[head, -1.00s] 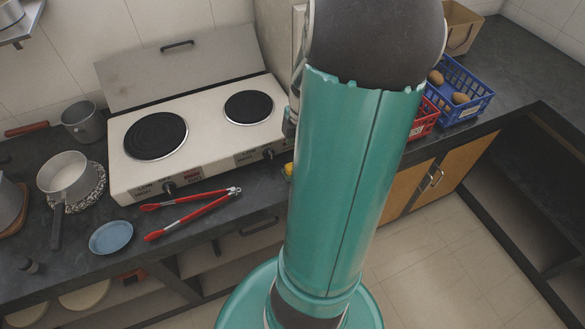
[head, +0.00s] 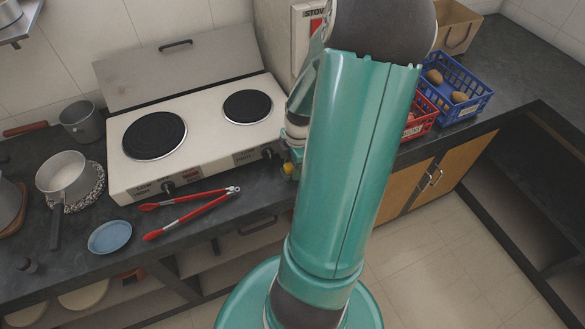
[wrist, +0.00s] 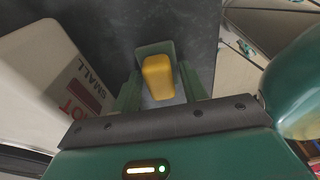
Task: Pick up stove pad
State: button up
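My gripper (wrist: 157,90) shows dark green finger parts on both sides of a yellow block in the wrist view, over the dark counter. I cannot tell whether the yellow block (wrist: 158,77) is part of the gripper or a separate thing, nor whether the fingers press on it. No thing is clearly recognisable as the stove pad.
A two-burner stove (head: 200,160) stands on the dark counter. Red tongs (head: 190,212) and a blue plate (head: 110,237) lie in front of it. A red basket (head: 419,122) and a blue basket (head: 470,110) stand right of my arm.

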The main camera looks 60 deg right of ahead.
jog(key=c, duration=0.6)
jog(key=shift+o, duration=0.2)
jog(key=shift+r, duration=0.5)
notch_tip(320, 180, up, 2)
jog(key=shift+r, duration=0.25)
jog(key=s+a+r, duration=0.9)
jog(key=s+a, duration=0.1)
jog(key=shift+r, duration=0.25)
